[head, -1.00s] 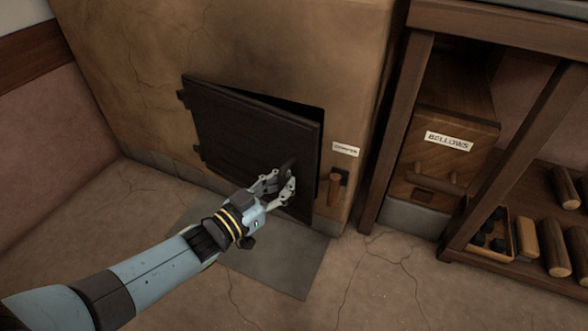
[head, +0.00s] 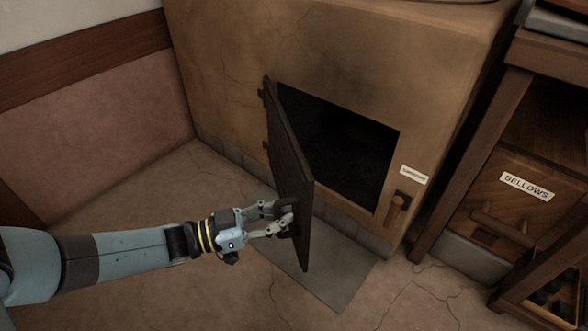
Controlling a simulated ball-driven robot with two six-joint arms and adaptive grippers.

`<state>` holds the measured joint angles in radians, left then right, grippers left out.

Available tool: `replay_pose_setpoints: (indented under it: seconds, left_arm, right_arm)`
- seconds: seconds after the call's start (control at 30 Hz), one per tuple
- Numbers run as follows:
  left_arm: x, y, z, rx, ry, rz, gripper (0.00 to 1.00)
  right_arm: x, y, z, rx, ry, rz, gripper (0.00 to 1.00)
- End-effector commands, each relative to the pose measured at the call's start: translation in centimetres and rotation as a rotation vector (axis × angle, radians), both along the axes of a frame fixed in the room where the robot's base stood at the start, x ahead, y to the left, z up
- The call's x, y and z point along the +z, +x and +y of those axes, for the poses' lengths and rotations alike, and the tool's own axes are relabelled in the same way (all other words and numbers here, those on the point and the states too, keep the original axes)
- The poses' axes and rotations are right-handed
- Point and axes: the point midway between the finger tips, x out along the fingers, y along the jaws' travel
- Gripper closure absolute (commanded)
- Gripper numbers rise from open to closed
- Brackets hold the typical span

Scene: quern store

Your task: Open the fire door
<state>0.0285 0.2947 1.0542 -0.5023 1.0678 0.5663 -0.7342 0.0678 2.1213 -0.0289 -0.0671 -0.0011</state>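The fire door (head: 290,165) is a dark metal plate hinged at its left edge on the clay oven (head: 240,50). It stands swung well out from the oven front, and the dark opening (head: 340,145) behind it shows. My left gripper (head: 284,219) is at the lower outer part of the door, its fingers closed around the door's handle, which they mostly hide. My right gripper is not in view.
A labelled damper handle (head: 396,208) sits right of the opening. A wooden rack with the bellows box (head: 520,190) stands at the right. A grey floor plate (head: 335,275) lies below the door. The floor at the left is clear.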

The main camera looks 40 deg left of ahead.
Motion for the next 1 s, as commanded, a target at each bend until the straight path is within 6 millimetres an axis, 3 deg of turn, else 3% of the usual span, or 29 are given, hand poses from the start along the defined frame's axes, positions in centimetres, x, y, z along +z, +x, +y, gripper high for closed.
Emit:
replay_pose_setpoints:
  seconds: [0.4,0.7,1.0]
  left_arm:
    - [-0.12,-0.44,-0.04,-0.003,-0.002,0.002,1.0]
    - [-0.08,-0.34,0.02,-0.002,-0.002,0.001,0.63]
    - [-0.05,-0.41,0.16,-0.001,-0.001,0.001,0.62]
  right_arm:
    - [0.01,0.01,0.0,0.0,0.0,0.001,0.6]
    - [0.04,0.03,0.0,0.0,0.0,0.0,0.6]
    - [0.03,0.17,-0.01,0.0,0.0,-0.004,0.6]
